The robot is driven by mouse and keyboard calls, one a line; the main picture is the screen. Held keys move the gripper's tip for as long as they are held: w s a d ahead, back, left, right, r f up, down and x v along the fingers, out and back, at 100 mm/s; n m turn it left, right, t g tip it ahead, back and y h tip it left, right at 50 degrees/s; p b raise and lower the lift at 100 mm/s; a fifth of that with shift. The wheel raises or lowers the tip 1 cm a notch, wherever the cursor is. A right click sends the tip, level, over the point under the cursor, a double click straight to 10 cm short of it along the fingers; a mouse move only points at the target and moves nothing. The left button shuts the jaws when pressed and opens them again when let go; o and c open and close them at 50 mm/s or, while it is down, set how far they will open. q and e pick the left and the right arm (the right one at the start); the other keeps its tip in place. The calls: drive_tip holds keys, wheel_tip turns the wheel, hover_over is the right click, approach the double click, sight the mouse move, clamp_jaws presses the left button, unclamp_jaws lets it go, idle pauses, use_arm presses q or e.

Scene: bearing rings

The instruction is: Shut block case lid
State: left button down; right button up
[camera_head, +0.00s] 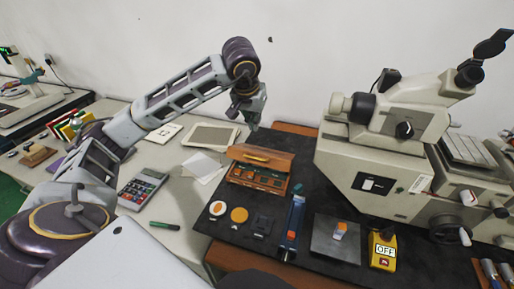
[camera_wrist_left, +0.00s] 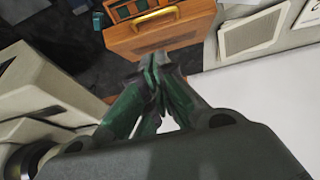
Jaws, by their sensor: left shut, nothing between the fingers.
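The block case (camera_head: 245,181) is a brown wooden box on the dark mat, with dark compartments showing. Its lid (camera_head: 279,161) is open and stands tilted up at the back, with a brass handle (camera_head: 257,155). In the left wrist view the lid (camera_wrist_left: 181,29) shows with its yellow handle (camera_wrist_left: 155,20), and green blocks show beyond it at the top edge. My left gripper (camera_head: 252,124) is above and behind the case, pointing down, shut and empty. Its closed fingertips (camera_wrist_left: 155,62) appear over or near the lid's edge; I cannot tell whether they touch. My right gripper is not in view.
A large microscope (camera_head: 365,165) stands to the right of the case. In front lie round orange pieces (camera_head: 239,215), a blue tool (camera_head: 292,225) and a yellow OFF switch box (camera_head: 383,250). A calculator (camera_head: 142,188) and a grey tablet-like frame (camera_head: 210,135) lie to the left. A white wall is behind.

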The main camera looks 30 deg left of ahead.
use_arm(q)
drive_tip(key=p, duration=0.1)
hover_over(259, 155)
wheel_tip(259, 155, down, 10)
drive_tip(key=shift+s+d+f+p, duration=0.15)
drive_tip(key=shift+s+f+p, duration=0.15)
drive_tip(key=shift+s+f, duration=0.35)
drive_tip(key=shift+s+d+f+p, duration=0.1)
drive_tip(key=shift+s+f+p, duration=0.3)
drive_tip(key=shift+f, duration=0.4)
drive_tip(key=shift+a+f+b, duration=0.1)
drive_tip(key=shift+b, duration=0.2)
